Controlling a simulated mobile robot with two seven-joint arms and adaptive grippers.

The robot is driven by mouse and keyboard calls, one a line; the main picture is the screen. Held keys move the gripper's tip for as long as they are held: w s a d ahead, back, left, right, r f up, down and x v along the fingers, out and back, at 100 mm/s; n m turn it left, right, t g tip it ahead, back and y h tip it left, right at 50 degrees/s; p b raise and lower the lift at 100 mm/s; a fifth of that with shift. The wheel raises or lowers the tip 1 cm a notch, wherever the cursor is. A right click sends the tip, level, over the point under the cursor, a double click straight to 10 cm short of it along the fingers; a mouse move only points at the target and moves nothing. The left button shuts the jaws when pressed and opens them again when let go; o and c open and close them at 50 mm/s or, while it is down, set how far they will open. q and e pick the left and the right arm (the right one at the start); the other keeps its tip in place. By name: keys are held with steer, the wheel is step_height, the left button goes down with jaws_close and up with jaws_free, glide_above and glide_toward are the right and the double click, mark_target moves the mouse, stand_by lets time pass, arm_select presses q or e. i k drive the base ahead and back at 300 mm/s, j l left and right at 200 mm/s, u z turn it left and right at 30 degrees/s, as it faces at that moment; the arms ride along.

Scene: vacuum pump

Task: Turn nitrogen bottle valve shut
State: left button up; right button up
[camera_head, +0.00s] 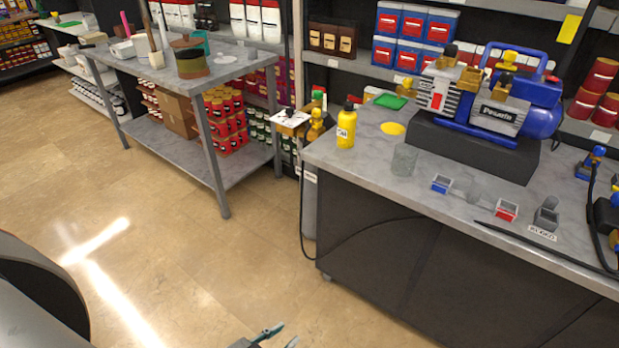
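The nitrogen bottle (309,210) is a grey cylinder standing on the floor against the left end of the front bench. Its lower part is partly behind the bench corner. At its top is a brass-yellow valve assembly (315,127) with a green knob (318,95) above and a white plate beside it. The knob's turned position cannot be made out. My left gripper (281,338) shows at the bottom edge, with two teal fingertips apart and nothing between them. It is well below and in front of the bottle, touching nothing visible. My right gripper is out of view.
The front bench (450,205) carries a blue vacuum pump (500,105), a yellow bottle (346,126) and small trays. A dark hose hangs beside the nitrogen bottle. A second table (150,130) stands at back left. The tiled floor (190,260) is clear.

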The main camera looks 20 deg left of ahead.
mark_target(319, 95)
steer(key=j, duration=2.15)
steer(key=i+j+z, duration=0.55)
steer(key=i+j, duration=0.25)
steer(key=i, duration=0.1)
